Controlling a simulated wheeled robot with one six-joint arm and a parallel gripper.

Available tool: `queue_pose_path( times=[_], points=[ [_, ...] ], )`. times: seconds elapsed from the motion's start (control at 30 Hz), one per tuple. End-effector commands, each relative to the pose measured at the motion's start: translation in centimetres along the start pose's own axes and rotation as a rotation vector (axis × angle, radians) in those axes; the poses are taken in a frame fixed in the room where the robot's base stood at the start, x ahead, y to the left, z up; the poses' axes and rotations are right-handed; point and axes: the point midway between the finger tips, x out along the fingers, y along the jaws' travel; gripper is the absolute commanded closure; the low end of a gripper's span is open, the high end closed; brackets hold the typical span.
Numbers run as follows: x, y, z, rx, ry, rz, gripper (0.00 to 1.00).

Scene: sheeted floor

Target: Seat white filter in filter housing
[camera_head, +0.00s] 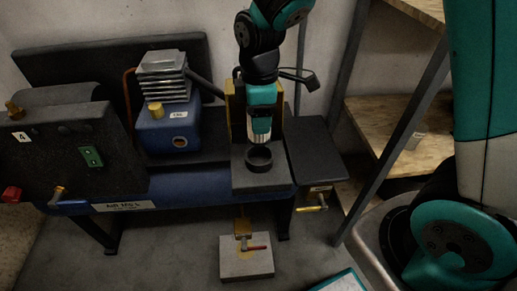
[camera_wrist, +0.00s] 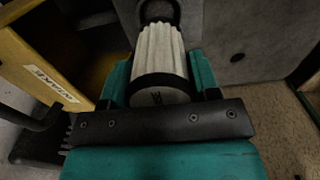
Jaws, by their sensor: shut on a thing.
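The white filter (camera_head: 259,137) is a pleated cylinder with a dark band and a pale end cap. It also shows in the wrist view (camera_wrist: 160,52), clasped between the teal fingers. My gripper (camera_head: 261,119) is shut on it and points down. The filter housing (camera_head: 259,162) shows as a round black cup on the grey block below. Its dark round opening appears beyond the filter's far end in the wrist view (camera_wrist: 158,11). The filter is over or just behind the cup in the head view. Whether its lower end touches or enters the cup cannot be told.
A yellow-sided frame labelled INTAKE (camera_wrist: 45,80) stands close beside the gripper. A blue compressor (camera_head: 167,128) with grey fins stands left on the bench. A valve (camera_head: 243,234) with a red handle is below. Wooden shelves (camera_head: 395,145) are at right.

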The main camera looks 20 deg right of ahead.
Motion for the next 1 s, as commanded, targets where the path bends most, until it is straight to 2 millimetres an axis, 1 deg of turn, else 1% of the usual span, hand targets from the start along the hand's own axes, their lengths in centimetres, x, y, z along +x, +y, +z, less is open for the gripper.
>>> queue_pose_path(
  times=[0.03, 0.1, 0.2, 0.37, 0.5, 0.6, 0.83, 0.97, 1.0],
  points=[
    [1.6, 0.0, 0.0, 0.000, -0.003, -0.004, 0.69],
    [2.8, 0.0, 0.0, 0.000, -0.001, -0.002, 0.69],
    [3.9, 0.0, 0.0, 0.000, 0.000, 0.000, 0.69],
    [4.9, 0.0, 0.0, 0.000, 0.000, -0.001, 0.69],
    [7.1, 0.0, 0.0, 0.000, -0.002, -0.003, 0.69],
    [8.4, 0.0, 0.0, 0.000, -0.001, -0.002, 0.69],
    [8.4, 0.0, 0.0, 0.000, 0.001, 0.001, 0.69],
    [8.7, 0.0, 0.0, 0.000, 0.001, 0.001, 0.69],
    [8.8, 0.0, 0.0, 0.000, 0.001, 0.001, 0.42]
  ],
)
